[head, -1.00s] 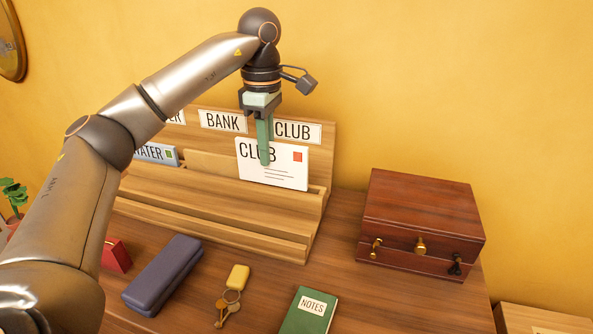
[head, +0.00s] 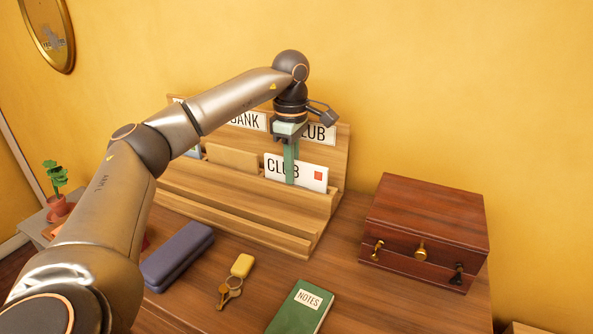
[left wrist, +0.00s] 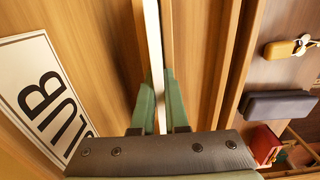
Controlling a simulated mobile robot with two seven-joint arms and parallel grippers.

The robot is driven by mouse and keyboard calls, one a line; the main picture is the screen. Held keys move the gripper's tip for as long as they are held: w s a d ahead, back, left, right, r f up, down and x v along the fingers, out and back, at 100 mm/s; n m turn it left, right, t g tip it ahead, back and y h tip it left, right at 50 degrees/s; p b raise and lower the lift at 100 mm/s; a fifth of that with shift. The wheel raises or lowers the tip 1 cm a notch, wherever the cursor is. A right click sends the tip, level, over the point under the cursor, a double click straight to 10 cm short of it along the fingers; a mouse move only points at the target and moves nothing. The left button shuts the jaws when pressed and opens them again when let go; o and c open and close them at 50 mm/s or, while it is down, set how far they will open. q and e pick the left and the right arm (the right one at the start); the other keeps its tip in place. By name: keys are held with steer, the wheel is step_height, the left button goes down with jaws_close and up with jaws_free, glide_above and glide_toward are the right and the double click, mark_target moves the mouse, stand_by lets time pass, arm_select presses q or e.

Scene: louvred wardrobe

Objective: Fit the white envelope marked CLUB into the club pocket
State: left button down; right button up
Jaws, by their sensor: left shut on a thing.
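The white envelope marked CLUB (head: 309,174), with a red stamp, stands upright at the right end of the wooden letter rack (head: 240,202). Its lower part is hidden behind the rack's wooden ledge, below the CLUB label (head: 319,133). My left gripper (head: 291,176) points down and is shut on the envelope, one green finger on its front face. In the left wrist view the envelope (left wrist: 153,50) shows edge-on as a white strip between the green fingers (left wrist: 160,108). Whether it touches the pocket's bottom is hidden. My right gripper is not in view.
A BANK label (head: 247,121) is left of the CLUB label, partly covered by my arm. A reddish wooden box (head: 425,225) stands to the right. A dark case (head: 178,255), keys (head: 236,277) and a green NOTES book (head: 300,309) lie in front.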

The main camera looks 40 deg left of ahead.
arm_select(q)
steer(key=shift+w+a+f, duration=0.1)
steer(key=shift+a, duration=0.05)
steer(key=shift+f, duration=0.25)
steer(key=shift+s+f, duration=0.2)
steer(key=shift+f, duration=0.15)
steer(key=c, duration=0.9)
jaws_free()
steer(key=shift+d+f, duration=0.15)
steer(key=shift+d, duration=0.05)
steer(key=shift+c, duration=0.2)
steer(key=r, duration=1.3)
steer(key=shift+w+a+r, duration=0.15)
steer(key=shift+w+r, duration=0.05)
steer(key=shift+r, duration=0.15)
steer(key=shift+s+f, duration=0.1)
